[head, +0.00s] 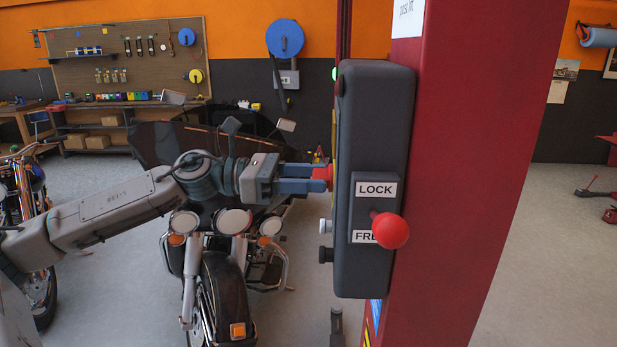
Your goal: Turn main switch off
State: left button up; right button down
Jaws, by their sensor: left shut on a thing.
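A dark grey control box (360,110) is mounted on the red lift post (500,120). Its front has a plate with LOCK and FREE labels and a lever with a red ball knob (390,230), which sits beside the FREE label. On the box's left side, a red switch (323,173) shows at the fingertips of my left gripper (315,178). The blue fingers are shut on this red switch, coming from the left. The switch's far side and its position marks are hidden. My right gripper is not in view.
A white button (325,226) and a black button (325,255) stick out of the box's left side, below my fingers. A motorcycle (225,290) stands behind and below my left arm. Open floor (540,270) lies right of the post.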

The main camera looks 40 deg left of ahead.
pick_arm(q)
jog(key=shift+r+n+p, duration=0.1)
jog(key=shift+n+p, duration=1.3)
jog(key=shift+n, duration=7.5)
jog(key=o, duration=1)
jog(key=shift+a, duration=0.15)
